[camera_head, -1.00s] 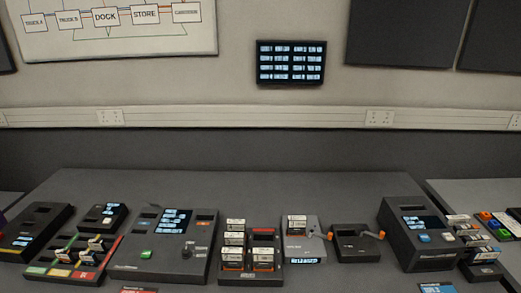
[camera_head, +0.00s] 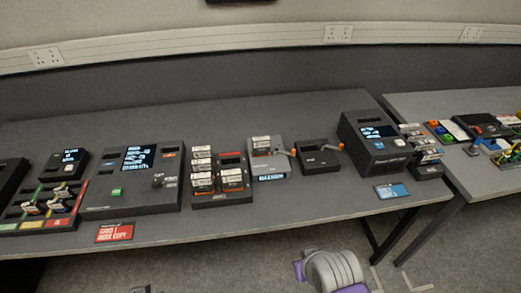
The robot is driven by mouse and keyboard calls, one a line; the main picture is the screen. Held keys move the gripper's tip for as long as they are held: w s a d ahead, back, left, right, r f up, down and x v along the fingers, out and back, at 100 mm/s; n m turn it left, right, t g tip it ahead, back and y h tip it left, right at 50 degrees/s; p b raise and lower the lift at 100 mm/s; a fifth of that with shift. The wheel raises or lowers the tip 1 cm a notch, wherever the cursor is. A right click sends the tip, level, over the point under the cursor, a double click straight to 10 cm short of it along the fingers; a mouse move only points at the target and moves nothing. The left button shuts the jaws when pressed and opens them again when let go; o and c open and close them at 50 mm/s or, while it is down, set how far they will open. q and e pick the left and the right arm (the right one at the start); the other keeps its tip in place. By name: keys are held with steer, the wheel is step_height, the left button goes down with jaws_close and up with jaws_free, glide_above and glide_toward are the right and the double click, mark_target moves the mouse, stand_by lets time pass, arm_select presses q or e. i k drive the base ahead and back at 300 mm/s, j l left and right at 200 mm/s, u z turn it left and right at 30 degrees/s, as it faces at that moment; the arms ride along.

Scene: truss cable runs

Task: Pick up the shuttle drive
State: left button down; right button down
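I cannot tell for certain which item is the shuttle drive; no readable label names it. Several small white-labelled drives stand in a black rack (camera_head: 222,185) at the middle of the table. A grey dock (camera_head: 268,160) with a lit display and an orange-tipped lever stands to its right. A small black box (camera_head: 318,157) with an orange-tipped lever is beside that dock. More small labelled drives sit in a dark holder (camera_head: 427,168) at the table's right end. Neither gripper can be made out.
A large console (camera_head: 130,180) and a coloured-lane tray (camera_head: 42,208) fill the left. A black machine (camera_head: 375,142) stands near the right end. A second table (camera_head: 460,105) holds coloured parts. A ridged grey and purple shape (camera_head: 333,272) shows at the bottom, over the floor.

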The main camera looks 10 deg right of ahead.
mark_target(262, 145)
steer(key=i+z, duration=0.25)
steer(key=i, duration=0.95)
